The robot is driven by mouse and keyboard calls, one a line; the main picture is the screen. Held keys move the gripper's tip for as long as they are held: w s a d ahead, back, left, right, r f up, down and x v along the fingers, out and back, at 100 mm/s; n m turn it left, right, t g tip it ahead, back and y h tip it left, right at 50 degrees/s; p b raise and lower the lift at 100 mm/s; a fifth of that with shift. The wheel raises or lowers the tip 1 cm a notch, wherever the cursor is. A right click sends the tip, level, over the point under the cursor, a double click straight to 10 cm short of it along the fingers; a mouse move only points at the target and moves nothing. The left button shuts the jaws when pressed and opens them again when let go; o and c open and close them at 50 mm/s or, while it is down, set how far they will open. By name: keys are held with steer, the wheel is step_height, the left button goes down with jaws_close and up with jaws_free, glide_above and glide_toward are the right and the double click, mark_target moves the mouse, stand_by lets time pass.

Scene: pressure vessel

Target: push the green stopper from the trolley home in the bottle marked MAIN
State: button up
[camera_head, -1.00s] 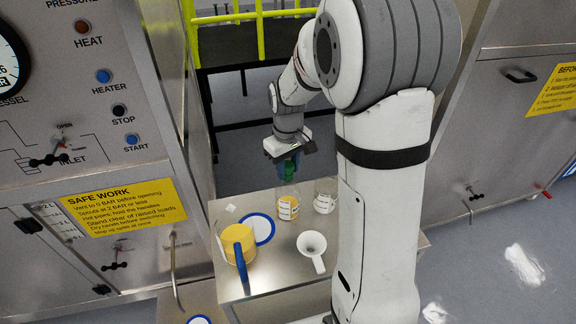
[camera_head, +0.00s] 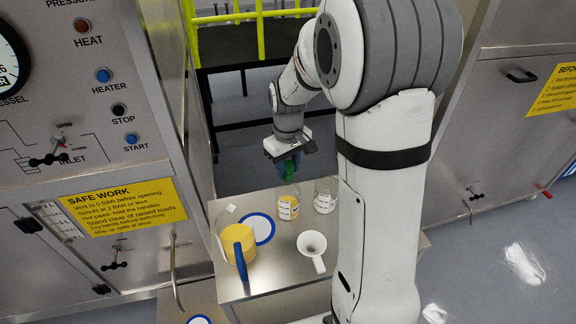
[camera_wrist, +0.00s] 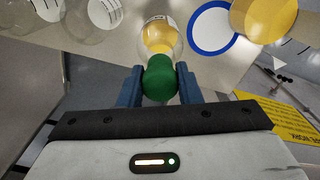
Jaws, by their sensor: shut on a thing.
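The green stopper (camera_head: 290,166) is between the blue fingers of my gripper (camera_head: 289,163), which is shut on it. In the wrist view the stopper (camera_wrist: 159,80) sits between both fingertips (camera_wrist: 158,84). A clear bottle (camera_head: 287,204) with a white label and yellow contents stands on the trolley top (camera_head: 277,272) directly under the stopper. In the wrist view this bottle (camera_wrist: 160,36) lies right behind the stopper, which hides its mouth. I cannot tell whether the stopper is in the neck or just above it. The label text is too small to read.
Another labelled bottle (camera_head: 325,197) stands close on the right. A steel panel stands left; a yellow railing (camera_head: 260,30) is behind.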

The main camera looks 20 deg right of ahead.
mark_target(288, 164)
steer(key=shift+f+b, duration=1.05)
steer(key=shift+f, duration=0.4)
steer(key=o, duration=1.1)
step_height(288, 164, up, 7)
steer(key=shift+r, duration=0.4)
